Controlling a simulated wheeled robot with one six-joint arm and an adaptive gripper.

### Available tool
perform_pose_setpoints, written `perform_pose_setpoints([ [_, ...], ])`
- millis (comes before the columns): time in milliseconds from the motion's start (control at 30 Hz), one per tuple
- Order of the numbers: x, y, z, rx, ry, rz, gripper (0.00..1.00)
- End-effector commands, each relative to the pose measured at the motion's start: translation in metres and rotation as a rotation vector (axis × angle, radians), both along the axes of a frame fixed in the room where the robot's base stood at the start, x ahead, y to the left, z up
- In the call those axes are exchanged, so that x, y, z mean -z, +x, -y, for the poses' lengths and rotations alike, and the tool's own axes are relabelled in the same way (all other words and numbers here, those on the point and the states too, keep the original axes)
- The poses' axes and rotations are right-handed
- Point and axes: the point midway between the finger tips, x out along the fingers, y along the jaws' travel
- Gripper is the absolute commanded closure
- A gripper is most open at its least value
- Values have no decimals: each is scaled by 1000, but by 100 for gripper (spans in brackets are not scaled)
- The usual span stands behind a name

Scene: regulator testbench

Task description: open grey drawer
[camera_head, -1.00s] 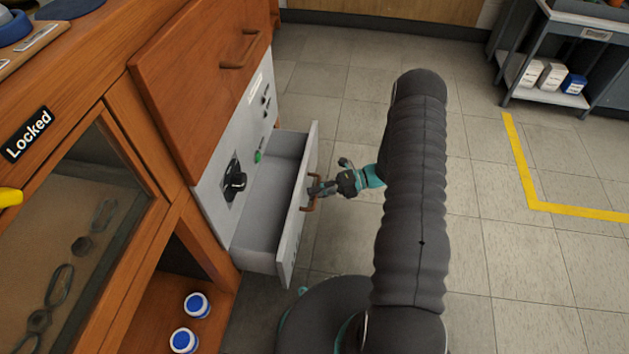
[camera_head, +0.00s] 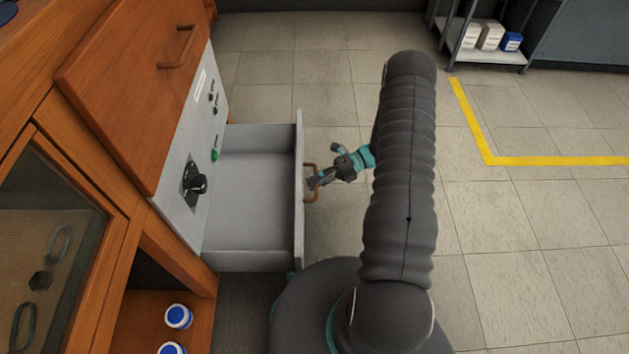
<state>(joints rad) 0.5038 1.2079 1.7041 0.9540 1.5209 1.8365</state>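The grey drawer (camera_head: 254,262) stands pulled well out of the cabinet, and its inside looks empty. Its front panel (camera_head: 299,200) faces right and carries a brown handle (camera_head: 311,198). My gripper (camera_head: 314,182) is at this handle, its fingers over the handle's bar. The fingers are small in view and partly overlap the handle, and the gap between them does not show clearly. My dark sleeved arm covers the area right of the gripper.
A grey control panel (camera_head: 205,120) with a black knob (camera_head: 194,184) and green button (camera_head: 215,155) is behind the drawer. A wooden front (camera_head: 140,70) is above. Blue-lidded jars (camera_head: 178,317) sit on the lower shelf. Tiled floor (camera_head: 520,250) is clear at right.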

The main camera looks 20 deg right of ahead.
Motion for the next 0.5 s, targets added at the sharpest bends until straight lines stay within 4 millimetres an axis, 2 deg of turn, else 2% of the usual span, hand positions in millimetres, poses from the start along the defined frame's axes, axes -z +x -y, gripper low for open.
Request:
perform_pose_setpoints([
  [33, 0, 0, 0, 1, 0, -2, 76],
  [100, 0, 0, 0, 1, 0, -1, 62],
  [367, 0, 0, -1, 0, 0, 0, 62],
  [500, -1, 1, 6, 1, -1, 1, 62],
])
